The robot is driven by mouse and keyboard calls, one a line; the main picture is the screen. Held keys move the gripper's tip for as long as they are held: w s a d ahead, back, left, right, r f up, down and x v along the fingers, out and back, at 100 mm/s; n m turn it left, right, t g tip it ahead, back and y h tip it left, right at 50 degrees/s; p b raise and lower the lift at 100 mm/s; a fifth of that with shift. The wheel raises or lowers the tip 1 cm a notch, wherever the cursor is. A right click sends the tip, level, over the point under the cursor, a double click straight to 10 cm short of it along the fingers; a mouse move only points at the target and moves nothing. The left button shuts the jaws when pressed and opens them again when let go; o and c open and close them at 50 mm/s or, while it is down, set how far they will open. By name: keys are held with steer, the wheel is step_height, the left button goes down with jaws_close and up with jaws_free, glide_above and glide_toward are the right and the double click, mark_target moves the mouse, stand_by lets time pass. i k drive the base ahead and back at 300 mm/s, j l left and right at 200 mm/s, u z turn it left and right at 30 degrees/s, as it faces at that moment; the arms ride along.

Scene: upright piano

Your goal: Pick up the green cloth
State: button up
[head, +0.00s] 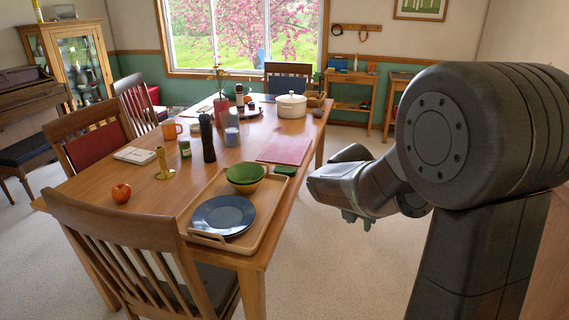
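A small dark green item (285,170), which looks like the folded green cloth, lies on the table at the far right corner of the wooden tray, by the right table edge. It is too small to make out folds. My gripper (357,221) hangs beyond the right side of the table, apart from the green item and to its lower right. Its fingertips point down and look small and dark. I cannot tell whether they are open or shut. Nothing is visible hanging from it.
The tray (270,215) holds a dark blue plate (223,215) and a green bowl (246,173) on a yellowish one. A red mat (284,150) lies beyond it. A dark bottle (208,138), candlestick (163,163) and apple (121,193) stand left. Floor right of the table is clear.

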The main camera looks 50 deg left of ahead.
mark_target(279, 170)
steer(key=i+j+u, duration=0.1)
steer(key=u, duration=0.35)
steer(key=i+u, duration=0.4)
steer(key=i+l+u, duration=0.1)
steer(key=u, duration=0.35)
steer(key=i+l+u, duration=0.15)
steer(key=u, duration=0.3)
steer(key=i+j, duration=0.15)
steer(key=i, duration=0.3)
steer(key=i+j, duration=0.2)
steer(key=i, duration=0.25)
steer(key=z, duration=0.85)
